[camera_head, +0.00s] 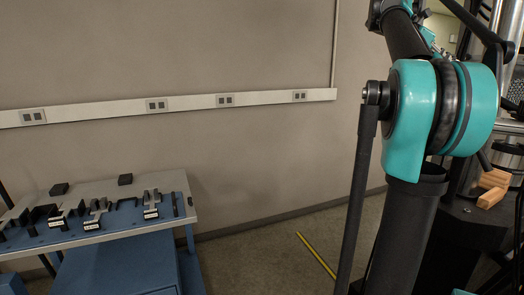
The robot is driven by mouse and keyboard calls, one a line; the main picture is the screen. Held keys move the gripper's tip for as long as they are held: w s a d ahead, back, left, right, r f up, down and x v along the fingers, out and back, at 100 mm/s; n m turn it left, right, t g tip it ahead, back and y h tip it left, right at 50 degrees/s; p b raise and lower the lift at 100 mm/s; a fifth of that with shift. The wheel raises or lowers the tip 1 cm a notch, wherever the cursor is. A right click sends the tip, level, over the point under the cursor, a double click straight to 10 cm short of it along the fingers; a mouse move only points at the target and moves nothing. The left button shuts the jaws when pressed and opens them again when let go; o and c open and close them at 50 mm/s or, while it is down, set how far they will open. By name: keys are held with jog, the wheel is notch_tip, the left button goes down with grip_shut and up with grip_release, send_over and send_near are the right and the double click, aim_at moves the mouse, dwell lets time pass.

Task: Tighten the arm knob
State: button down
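The arm knob cannot be made out with certainty in the head view. My teal and black arm fills the right part of the picture and hides much of what stands behind it. My gripper is not recognisable in this view, so its state and what it may touch are hidden. Part of a machine with a metal column (509,135) shows at the right edge, behind my arm. A dark lever-like bar (472,20) crosses the top right corner.
A blue bench with a grey top (110,228) stands at the left, holding several metal fixtures and black blocks (59,189). Light wooden blocks (492,188) lie on a dark surface at the right. A yellow floor strip (316,256) crosses the open floor between bench and arm.

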jog(key=shift+x, duration=2.6)
jog(key=shift+s, duration=0.8)
jog(key=shift+s, duration=0.1)
jog(key=shift+s, duration=0.3)
jog(key=shift+s, duration=0.1)
jog(key=v, duration=0.6)
jog(key=shift+s+r, duration=0.15)
jog(key=shift+r, duration=0.15)
